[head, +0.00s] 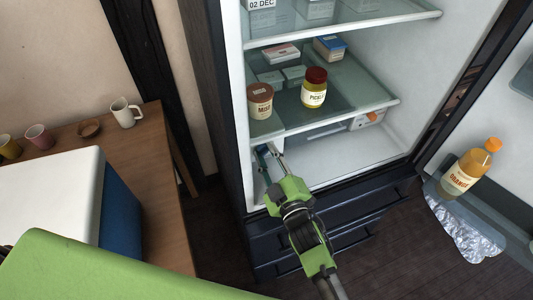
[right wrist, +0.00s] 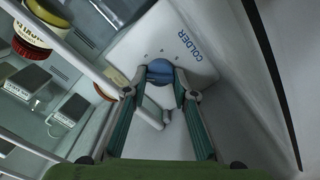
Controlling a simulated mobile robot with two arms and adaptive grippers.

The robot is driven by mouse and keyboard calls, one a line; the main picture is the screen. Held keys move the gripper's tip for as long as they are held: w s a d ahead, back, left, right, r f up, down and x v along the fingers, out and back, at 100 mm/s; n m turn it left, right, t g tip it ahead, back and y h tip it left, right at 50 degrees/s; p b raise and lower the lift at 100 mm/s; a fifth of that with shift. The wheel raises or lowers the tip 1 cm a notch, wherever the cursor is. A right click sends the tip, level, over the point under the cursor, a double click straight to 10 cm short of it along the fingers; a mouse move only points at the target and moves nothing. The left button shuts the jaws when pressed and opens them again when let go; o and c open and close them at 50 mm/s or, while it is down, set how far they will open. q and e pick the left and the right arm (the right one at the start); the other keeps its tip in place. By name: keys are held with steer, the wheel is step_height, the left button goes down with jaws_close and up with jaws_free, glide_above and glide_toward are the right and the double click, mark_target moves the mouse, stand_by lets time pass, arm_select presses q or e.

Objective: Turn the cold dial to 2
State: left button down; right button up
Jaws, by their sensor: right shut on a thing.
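The cold dial (right wrist: 158,70) is a round blue knob on a white housing (right wrist: 185,38) printed "COLDER" in blue, in the right wrist view. My right gripper (right wrist: 160,80) has one finger on each side of the knob and is shut on it. In the head view my right gripper (head: 266,153) reaches into the lower left of the open fridge (head: 345,160), below the shelf, and the knob cannot be made out there. The scale numbers and the dial's setting cannot be read. My left gripper is not in view.
A shelf just above holds a miso tub (head: 260,101) and a pickle jar (head: 313,88). An orange knob (head: 372,117) sits on another housing to the right. The open door carries an orange bottle (head: 470,168). A wooden table (head: 150,160) with mugs stands left.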

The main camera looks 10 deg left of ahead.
steer(key=o, duration=1.1)
steer(key=v, duration=1.2)
